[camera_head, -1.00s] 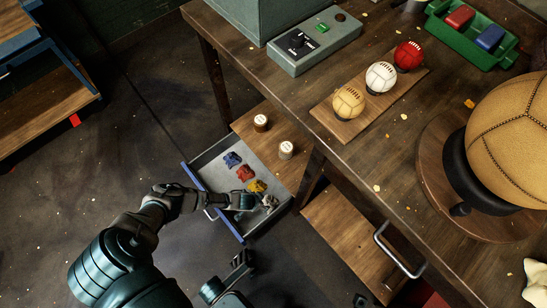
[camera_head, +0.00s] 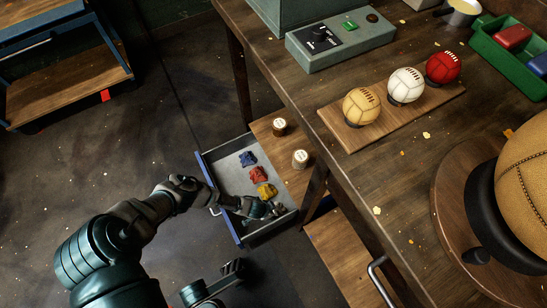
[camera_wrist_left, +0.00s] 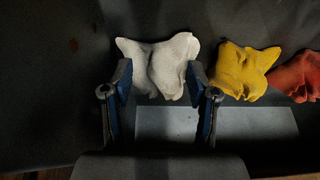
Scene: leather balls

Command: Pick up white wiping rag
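The white wiping rag (camera_wrist_left: 160,65) lies crumpled in the open drawer (camera_head: 237,229), near the drawer's front-right end. In the wrist view, the two fingers of my left gripper (camera_wrist_left: 158,82) are apart, one at each side of the rag's lower part. I cannot tell whether they touch it. In the head view, my left gripper (camera_head: 262,209) is inside the drawer and mostly covers the rag. A dark jointed part of mine shows at the bottom; it may be my right gripper (camera_head: 232,267), and its state is unclear.
A yellow rag (camera_head: 266,190), a red rag (camera_head: 258,174) and a blue rag (camera_head: 248,159) lie in a row beyond the white one. The drawer walls are close around my gripper. The wooden table (camera_head: 400,180) with balls stands to the right.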

